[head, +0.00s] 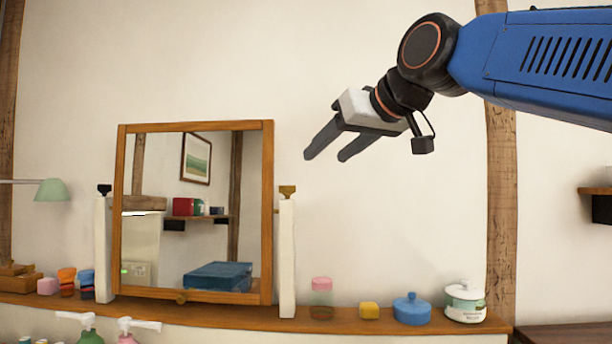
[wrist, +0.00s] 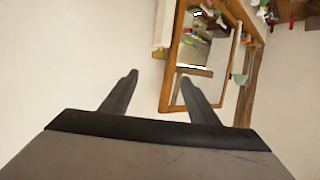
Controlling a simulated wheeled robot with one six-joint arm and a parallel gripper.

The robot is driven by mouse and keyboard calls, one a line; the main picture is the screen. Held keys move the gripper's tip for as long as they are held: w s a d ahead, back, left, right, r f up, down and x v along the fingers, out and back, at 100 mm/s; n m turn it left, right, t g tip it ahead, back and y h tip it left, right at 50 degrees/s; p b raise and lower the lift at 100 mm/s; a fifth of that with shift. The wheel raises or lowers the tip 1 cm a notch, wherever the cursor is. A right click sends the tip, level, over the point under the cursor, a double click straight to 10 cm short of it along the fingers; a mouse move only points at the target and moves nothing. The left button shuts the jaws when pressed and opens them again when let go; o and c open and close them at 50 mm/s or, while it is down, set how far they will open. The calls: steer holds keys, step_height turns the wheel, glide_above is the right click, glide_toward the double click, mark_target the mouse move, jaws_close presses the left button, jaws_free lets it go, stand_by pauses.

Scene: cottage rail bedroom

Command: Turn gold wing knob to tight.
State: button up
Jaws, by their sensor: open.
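The gold wing knob (head: 287,191) sits on top of the white post at the right side of the wood-framed mirror (head: 268,210). In the wrist view, a small brownish-gold shape at the post's end appears to be the knob (wrist: 159,53). My gripper (head: 324,158) is open and empty, in the air above and to the right of the knob, apart from it. Its two dark fingers also show in the wrist view (wrist: 160,77), with the tilted mirror (wrist: 173,75) beyond them. A similar black knob (head: 104,190) tops the left post.
The wooden shelf (head: 250,318) holds a pink-topped jar (head: 321,298), a yellow block (head: 369,311), a blue lidded pot (head: 411,309) and a white canister (head: 465,302) right of the mirror. A green lamp (head: 52,190) is at the left. The wall around the gripper is clear.

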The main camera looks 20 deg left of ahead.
mark_target(288, 188)
steer(key=x, duration=1.6)
steer(key=shift+w+a, duration=0.3)
steer(key=shift+f, duration=0.1)
steer(key=c, duration=1)
